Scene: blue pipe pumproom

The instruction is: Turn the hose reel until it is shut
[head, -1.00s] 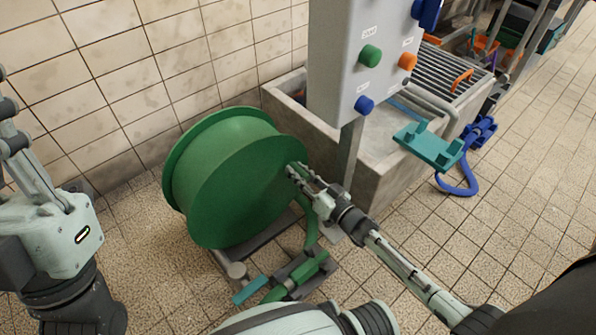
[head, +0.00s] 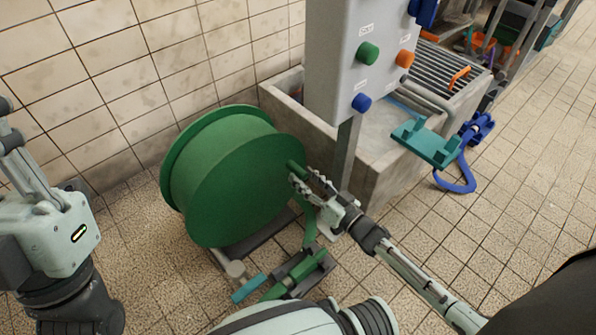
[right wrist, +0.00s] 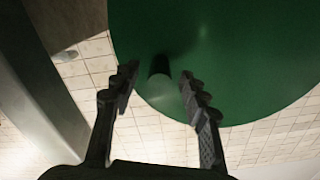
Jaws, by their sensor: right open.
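The green hose reel (head: 240,180) stands on the floor by the tiled wall, its flat side facing right. A short green crank handle (head: 296,169) sticks out of that side near its right edge. My right gripper (head: 308,176) is open at the handle, with its fingers pointing at the reel. In the right wrist view, the handle's round end (right wrist: 160,66) sits between the two spread fingertips (right wrist: 159,73), with a gap on both sides. Only my left arm shows at the left of the head view. Its gripper is outside the picture.
A grey control box (head: 358,60) on a post stands right of the reel, before a concrete basin (head: 385,165). A teal bracket (head: 427,142) and blue hook (head: 458,180) are farther right. A green valve piece (head: 303,268) lies low before the reel.

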